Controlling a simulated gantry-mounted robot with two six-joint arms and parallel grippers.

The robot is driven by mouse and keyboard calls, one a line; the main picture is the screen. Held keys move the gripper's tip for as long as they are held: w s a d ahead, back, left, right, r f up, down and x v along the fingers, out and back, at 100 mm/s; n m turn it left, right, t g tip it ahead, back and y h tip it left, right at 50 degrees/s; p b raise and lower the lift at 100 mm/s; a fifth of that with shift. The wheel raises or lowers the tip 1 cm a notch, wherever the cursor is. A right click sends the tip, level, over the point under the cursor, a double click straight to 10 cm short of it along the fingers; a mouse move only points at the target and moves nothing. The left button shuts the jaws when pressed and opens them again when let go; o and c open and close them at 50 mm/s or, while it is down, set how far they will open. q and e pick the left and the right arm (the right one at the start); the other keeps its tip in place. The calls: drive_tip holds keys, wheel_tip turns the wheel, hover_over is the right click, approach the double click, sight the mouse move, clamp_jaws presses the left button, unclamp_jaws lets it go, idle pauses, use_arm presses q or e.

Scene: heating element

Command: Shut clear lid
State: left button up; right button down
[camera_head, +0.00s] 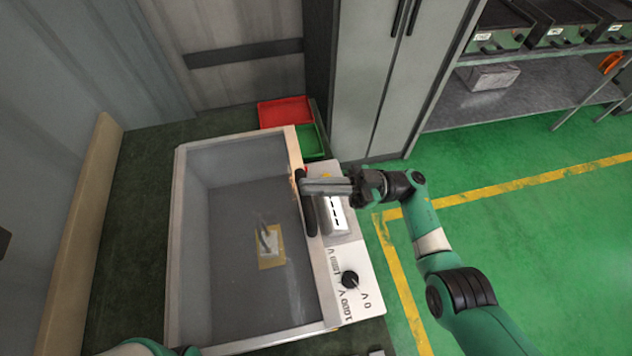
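A large rectangular tank (178,230) with a pale rim stands left of centre. I cannot make out a clear lid or its edges for certain; the grey inside of the tank shows plainly. A dark rounded bar (309,216) lies along the tank's right rim and may be a handle. My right gripper (305,186) reaches in from the right, with its grey fingers over the right rim, at the bar's far end. The fingers overlap in this view, so their opening and any contact are unclear. Only green parts of my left arm show at the bottom left; its gripper is out of view.
A control panel with a black knob (349,279) runs along the right side. Red (284,112) and green (311,143) bins stand behind. A grey cabinet (372,85) rises at the back; green floor is open at right.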

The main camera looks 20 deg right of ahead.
drive_tip(key=shift+f, duration=0.5)
drive_tip(key=s+a+r+p, duration=0.2)
drive_tip(key=s+r+p, duration=0.9)
drive_tip(key=s+r, duration=0.2)
drive_tip(key=shift+s+a+r, duration=0.25)
drive_tip(key=shift+s+r, duration=0.15)
drive_tip(key=shift+r, duration=0.1)
drive_tip(key=shift+a, duration=0.1)
